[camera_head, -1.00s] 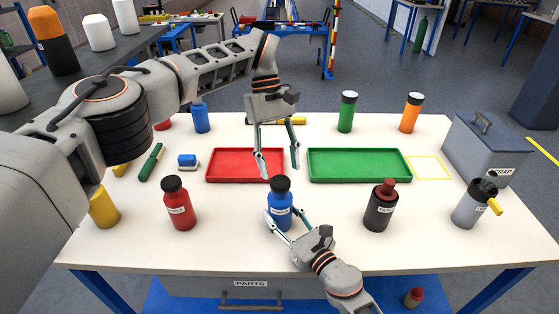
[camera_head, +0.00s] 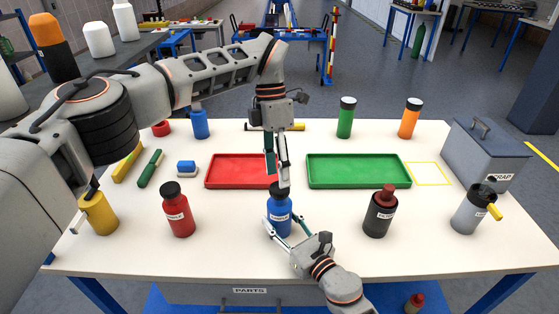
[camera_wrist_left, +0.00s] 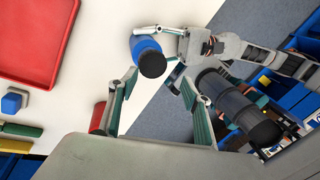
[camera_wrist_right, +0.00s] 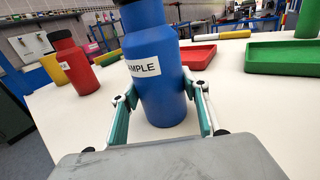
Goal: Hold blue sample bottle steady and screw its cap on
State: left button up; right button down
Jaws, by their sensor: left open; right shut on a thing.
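The blue sample bottle (camera_head: 280,212) stands upright at the front middle of the table with its black cap (camera_head: 277,188) on top. How far the cap is threaded cannot be told. My right gripper (camera_head: 282,224) is shut on the bottle's body from the front; the right wrist view shows its fingers on either side of the labelled bottle (camera_wrist_right: 162,85). My left gripper (camera_head: 279,178) points down just above the cap and is open. In the left wrist view the cap (camera_wrist_left: 152,64) shows between and just beyond its fingertips; contact cannot be told.
A red bottle (camera_head: 178,212) stands to the left and a dark bottle (camera_head: 379,215) to the right. A red tray (camera_head: 235,171) and a green tray (camera_head: 358,171) lie behind. A grey bottle (camera_head: 472,210) and a grey scrap bin (camera_head: 485,155) are at the right.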

pick_arm(q)
jog(key=n, duration=0.5)
jog(key=shift+r, duration=0.1)
jog(key=n, duration=0.4)
jog(key=shift+r+n+t, duration=0.1)
jog(key=shift+n+t, duration=0.2)
jog(key=shift+n, duration=0.1)
jog(key=n, duration=0.3)
jog(key=shift+r, duration=0.1)
jog(key=n, duration=0.5)
jog(key=shift+r+t+y, duration=0.15)
jog(key=shift+t+y, duration=0.15)
jog(key=n, duration=0.4)
jog(key=shift+s+r+n+t, duration=0.1)
jog(key=shift+r+n+t, duration=0.1)
jog(key=shift+n+t, duration=0.15)
jog(key=n, duration=0.5)
jog(key=shift+d+r, duration=0.1)
jog(key=shift+r, duration=0.15)
jog(key=n, duration=0.4)
jog(key=shift+d+r+n+t, duration=0.1)
jog(key=shift+r+n+t, duration=0.15)
jog(key=shift+t, duration=0.1)
jog(key=n, duration=0.4)
jog(key=shift+r, duration=0.2)
